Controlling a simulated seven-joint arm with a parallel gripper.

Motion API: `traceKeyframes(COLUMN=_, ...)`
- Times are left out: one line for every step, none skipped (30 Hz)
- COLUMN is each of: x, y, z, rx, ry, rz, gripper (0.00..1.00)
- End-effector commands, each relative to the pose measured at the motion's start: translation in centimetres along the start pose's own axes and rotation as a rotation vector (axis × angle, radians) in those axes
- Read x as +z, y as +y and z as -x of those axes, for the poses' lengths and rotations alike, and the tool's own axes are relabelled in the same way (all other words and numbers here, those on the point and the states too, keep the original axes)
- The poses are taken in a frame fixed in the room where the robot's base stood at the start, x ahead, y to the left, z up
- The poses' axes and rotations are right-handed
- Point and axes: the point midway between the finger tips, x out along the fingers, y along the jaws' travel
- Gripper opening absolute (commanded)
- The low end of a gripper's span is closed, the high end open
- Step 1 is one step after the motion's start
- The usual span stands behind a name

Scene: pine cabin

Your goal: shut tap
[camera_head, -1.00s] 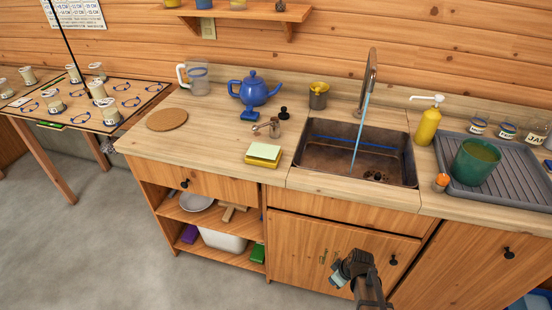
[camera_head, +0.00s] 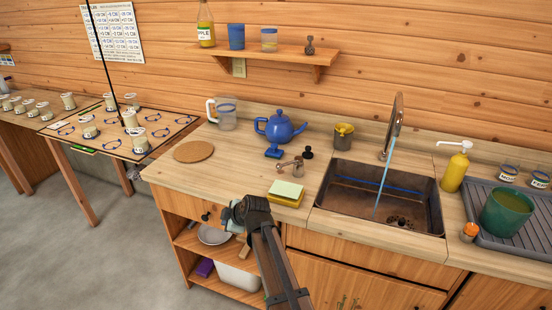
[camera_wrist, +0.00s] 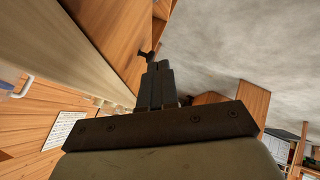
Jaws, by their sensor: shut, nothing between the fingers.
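The tap's curved metal spout (camera_head: 397,125) stands at the back of the dark sink (camera_head: 350,208). A thin blue stream of water (camera_head: 384,182) runs from it into the basin. A small metal fitting with a side lever (camera_head: 291,168) stands on the counter left of the sink; I cannot tell whether it is the tap's handle. My gripper (camera_head: 231,216) is in front of the counter's front edge, left of the sink, well apart from the spout and the fitting. In the wrist view its fingers (camera_wrist: 157,84) are together and empty, near wooden cabinet fronts.
A yellow sponge with a pale green top (camera_head: 286,193) lies near the counter's front edge. A blue teapot (camera_head: 279,126), a black knob-like piece (camera_head: 308,153) and a yellow-topped pot (camera_head: 343,136) stand behind. A soap bottle (camera_head: 455,170) and green pot (camera_head: 507,212) are right.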

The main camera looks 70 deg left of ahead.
Motion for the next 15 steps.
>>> traceKeyframes(x=-2.7, y=1.8, z=0.2, rx=0.006, ry=0.019, rz=0.017, gripper=0.0)
traceKeyframes(x=-3.9, y=2.5, z=0.5, rx=0.006, ry=0.027, rz=0.022, gripper=0.0)
traceKeyframes(x=-5.3, y=3.7, z=0.9, rx=0.007, ry=0.034, rz=0.022, gripper=0.0)
traceKeyframes(x=-6.1, y=4.5, z=1.2, rx=0.003, ry=0.037, rz=0.017, gripper=0.0)
traceKeyframes(x=-6.8, y=5.5, z=1.6, rx=0.001, ry=0.037, rz=0.01, gripper=0.0)
traceKeyframes(x=-7.5, y=6.8, z=2.1, rx=-0.006, ry=0.034, rz=-0.007, gripper=0.0)
traceKeyframes(x=-7.9, y=7.9, z=2.5, rx=-0.011, ry=0.029, rz=-0.025, gripper=0.0)
traceKeyframes(x=-8.1, y=9.0, z=3.0, rx=-0.02, ry=0.022, rz=-0.046, gripper=0.0)
traceKeyframes(x=-8.1, y=10.7, z=3.7, rx=-0.032, ry=0.007, rz=-0.084, gripper=0.0)
traceKeyframes(x=-7.8, y=12.0, z=4.3, rx=-0.041, ry=-0.009, rz=-0.118, gripper=0.0)
traceKeyframes(x=-7.4, y=13.5, z=5.0, rx=-0.052, ry=-0.028, rz=-0.158, gripper=0.0)
traceKeyframes(x=-6.5, y=15.6, z=6.1, rx=-0.066, ry=-0.06, rz=-0.221, gripper=0.0)
traceKeyframes(x=-5.7, y=16.9, z=6.9, rx=-0.077, ry=-0.085, rz=-0.271, gripper=0.0)
traceKeyframes(x=-4.8, y=18.3, z=7.8, rx=-0.086, ry=-0.112, rz=-0.32, gripper=0.0)
traceKeyframes(x=-3.6, y=19.9, z=9.0, rx=-0.098, ry=-0.148, rz=-0.386, gripper=0.0)
